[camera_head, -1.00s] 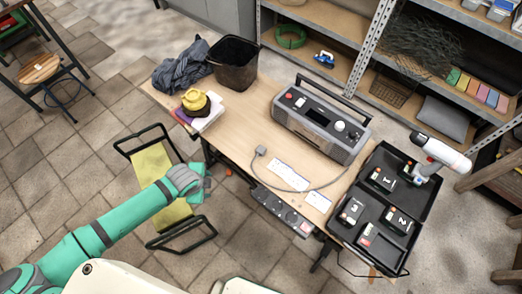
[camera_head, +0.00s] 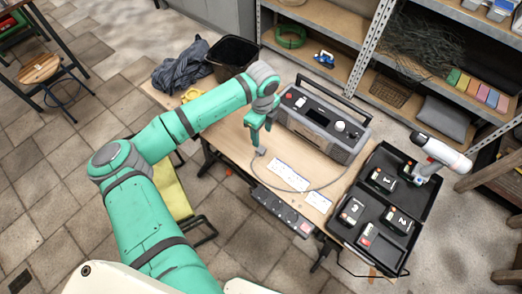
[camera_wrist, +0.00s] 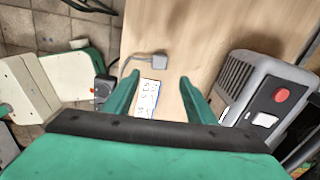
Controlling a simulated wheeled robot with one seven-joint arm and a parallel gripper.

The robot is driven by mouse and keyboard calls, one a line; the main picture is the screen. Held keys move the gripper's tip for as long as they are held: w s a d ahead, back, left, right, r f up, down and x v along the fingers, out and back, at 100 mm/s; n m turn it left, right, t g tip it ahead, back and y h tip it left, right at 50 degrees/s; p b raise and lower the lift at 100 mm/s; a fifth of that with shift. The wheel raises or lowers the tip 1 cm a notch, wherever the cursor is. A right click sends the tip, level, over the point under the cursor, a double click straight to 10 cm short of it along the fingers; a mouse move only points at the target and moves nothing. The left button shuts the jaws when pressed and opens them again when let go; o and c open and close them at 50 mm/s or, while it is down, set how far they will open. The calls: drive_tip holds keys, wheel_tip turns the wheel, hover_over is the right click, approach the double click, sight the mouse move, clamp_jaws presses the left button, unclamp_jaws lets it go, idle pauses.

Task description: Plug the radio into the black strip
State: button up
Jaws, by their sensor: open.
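The grey radio (camera_head: 322,122) stands on the table with its handle up; it also shows at the right of the wrist view (camera_wrist: 262,97). Its grey plug (camera_head: 261,151) lies loose on the tabletop near the front edge, with its cable curving right toward the radio. In the wrist view the plug (camera_wrist: 157,61) lies beyond the fingertips. The black strip (camera_head: 281,210) runs along the table's front edge, right of the plug. My gripper (camera_head: 258,132) is open and empty, pointing down above the table near the plug; in the wrist view its fingers (camera_wrist: 158,79) are spread.
White printed sheets (camera_head: 288,174) lie right of the plug. An open black case (camera_head: 366,237) with numbered blocks and a white-and-black tool (camera_head: 441,152) is at the right. A dark bin (camera_head: 233,57) stands at the back left. Metal shelves (camera_head: 360,50) stand behind the table.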

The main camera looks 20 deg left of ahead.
hover_over(261, 149)
drive_tip(key=f, duration=0.4)
drive_tip(key=shift+d+f, duration=0.2)
drive_tip(key=shift+f, duration=0.2)
drive_tip(key=shift+a+f, duration=0.25)
drive_tip(key=shift+f, duration=0.2)
drive_tip(key=shift+d, duration=0.1)
drive_tip(key=shift+f, duration=0.15)
wheel_tip(261, 149, down, 5)
drive_tip(key=shift+r, duration=0.1)
